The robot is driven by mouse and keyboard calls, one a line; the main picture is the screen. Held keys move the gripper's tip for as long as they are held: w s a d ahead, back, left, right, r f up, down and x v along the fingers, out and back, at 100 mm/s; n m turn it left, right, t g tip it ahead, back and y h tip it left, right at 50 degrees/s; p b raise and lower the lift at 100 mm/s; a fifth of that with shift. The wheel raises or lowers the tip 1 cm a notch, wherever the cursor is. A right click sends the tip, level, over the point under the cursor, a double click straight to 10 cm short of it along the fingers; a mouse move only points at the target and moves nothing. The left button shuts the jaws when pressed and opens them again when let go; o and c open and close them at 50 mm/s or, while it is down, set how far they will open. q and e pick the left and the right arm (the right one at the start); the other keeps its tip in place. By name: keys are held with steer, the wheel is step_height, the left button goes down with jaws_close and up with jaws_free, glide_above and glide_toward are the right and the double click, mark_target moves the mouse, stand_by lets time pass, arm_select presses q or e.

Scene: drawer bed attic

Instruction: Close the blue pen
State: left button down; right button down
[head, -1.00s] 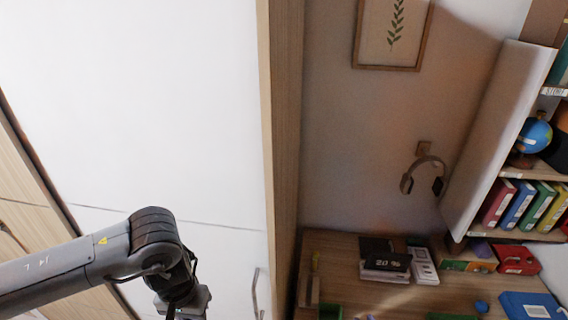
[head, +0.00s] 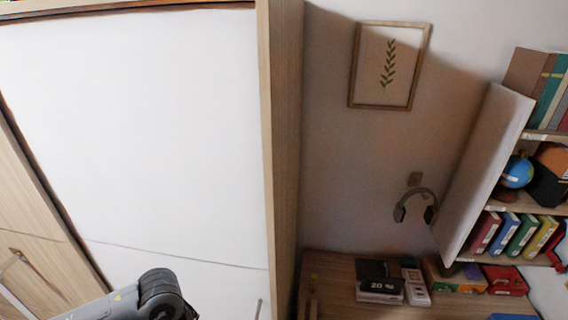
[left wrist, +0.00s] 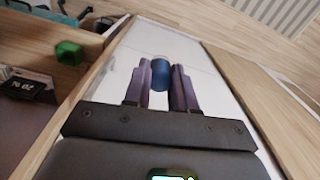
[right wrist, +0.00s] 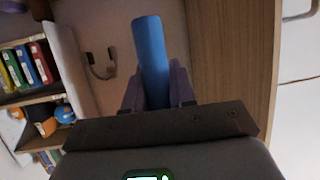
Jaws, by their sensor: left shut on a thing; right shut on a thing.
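My left gripper (left wrist: 160,84) is shut on a short dark blue cylinder, which looks like the pen's cap (left wrist: 161,71), in the left wrist view. My right gripper (right wrist: 158,88) is shut on the blue pen (right wrist: 150,52) in the right wrist view, and a long plain blue length sticks out beyond the fingers. I see the two parts in separate views, apart from each other. Neither gripper shows in the head view, where only part of my left arm is at the bottom edge. The pen's writing tip cannot be made out.
A tall white door panel with a wooden side (head: 284,130) stands left of the desk. The desk (head: 330,275) holds a black clock (head: 381,280) and boxes. Shelves with colored binders (head: 508,232), a globe (head: 517,172) and hanging headphones (head: 416,203) are at the right.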

steer(key=a+r+n+g+y, duration=0.1)
steer(key=a+r+n+y, duration=0.3)
steer(key=a, duration=0.3)
steer(key=w+a+r+n+g+y, duration=0.1)
steer(key=a+r+n+g+y, duration=0.1)
steer(key=a+r+n+y, duration=0.2)
steer(key=shift+a+r+y, duration=0.3)
steer(key=shift+a+r, duration=1)
steer(key=shift+a, duration=0.9)
arm_select(q)
steer(key=d+r+m, duration=2.4)
steer(key=d+m, duration=0.3)
steer(key=shift+s+d+r+m, duration=0.15)
steer(key=shift+s+d+m, duration=0.15)
steer(key=shift+d, duration=0.1)
